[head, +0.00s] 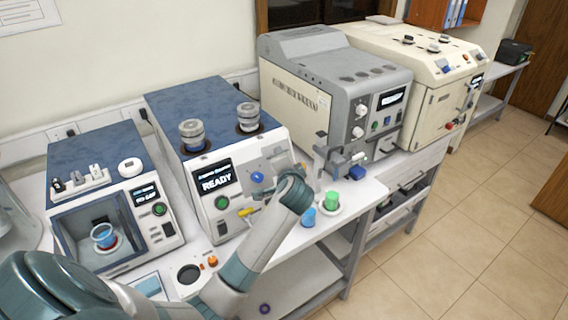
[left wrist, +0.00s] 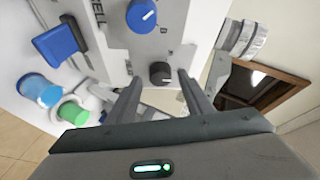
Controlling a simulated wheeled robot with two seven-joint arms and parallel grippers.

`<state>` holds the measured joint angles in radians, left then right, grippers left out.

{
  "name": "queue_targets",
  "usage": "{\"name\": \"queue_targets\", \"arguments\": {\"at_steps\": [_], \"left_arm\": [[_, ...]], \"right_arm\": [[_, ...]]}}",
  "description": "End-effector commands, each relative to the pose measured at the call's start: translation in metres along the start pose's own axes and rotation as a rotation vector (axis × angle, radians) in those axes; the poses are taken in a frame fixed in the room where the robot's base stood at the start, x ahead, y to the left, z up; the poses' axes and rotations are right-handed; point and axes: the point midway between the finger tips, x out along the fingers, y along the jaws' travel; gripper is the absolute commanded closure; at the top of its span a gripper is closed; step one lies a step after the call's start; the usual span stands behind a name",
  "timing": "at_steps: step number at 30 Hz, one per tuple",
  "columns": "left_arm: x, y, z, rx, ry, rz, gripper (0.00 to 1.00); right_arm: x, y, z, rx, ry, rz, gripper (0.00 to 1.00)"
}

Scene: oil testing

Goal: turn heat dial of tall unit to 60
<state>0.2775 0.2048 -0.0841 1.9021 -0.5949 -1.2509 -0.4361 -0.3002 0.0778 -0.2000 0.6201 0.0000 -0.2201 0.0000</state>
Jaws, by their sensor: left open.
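The tall unit (head: 215,140) is the blue-topped machine with the READY screen. Its blue dial (head: 257,178) shows in the head view, left of my wrist. In the left wrist view the blue dial (left wrist: 142,14) has a white pointer mark. A black dial (left wrist: 160,72) sits on the same panel, framed between the fingers. I cannot read which dial is for heat. My left gripper (left wrist: 160,78) is open and empty, facing the panel; whether its fingertips are beside the black dial or short of it is unclear. In the head view my arm hides the black dial. My right gripper is not in view.
Two metal-capped cylinders (head: 191,133) stand on the unit's top. A blue cup (head: 309,217) and a green cup (head: 331,199) stand at the bench edge, right of my forearm. A smaller unit (head: 102,165) is at left and a grey machine (head: 330,80) at right.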

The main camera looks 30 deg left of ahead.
Motion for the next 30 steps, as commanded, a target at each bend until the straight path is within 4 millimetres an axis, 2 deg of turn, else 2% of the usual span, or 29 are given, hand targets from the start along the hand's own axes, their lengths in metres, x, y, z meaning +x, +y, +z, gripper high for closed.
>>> {"name": "queue_targets", "arguments": {"at_steps": [5, 11, 17, 30], "left_arm": [[-0.004, 0.000, 0.000, 0.000, 0.001, -0.001, 0.53], [-0.020, 0.001, 0.000, -0.002, 0.002, -0.001, 0.53], [-0.051, 0.002, 0.000, -0.004, 0.004, -0.002, 0.53], [-0.139, 0.003, 0.000, -0.004, 0.004, 0.001, 0.53]], "right_arm": [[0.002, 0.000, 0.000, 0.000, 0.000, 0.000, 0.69], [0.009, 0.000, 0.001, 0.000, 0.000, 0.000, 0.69], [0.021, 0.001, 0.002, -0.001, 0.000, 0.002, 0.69], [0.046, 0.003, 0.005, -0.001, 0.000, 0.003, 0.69]]}}
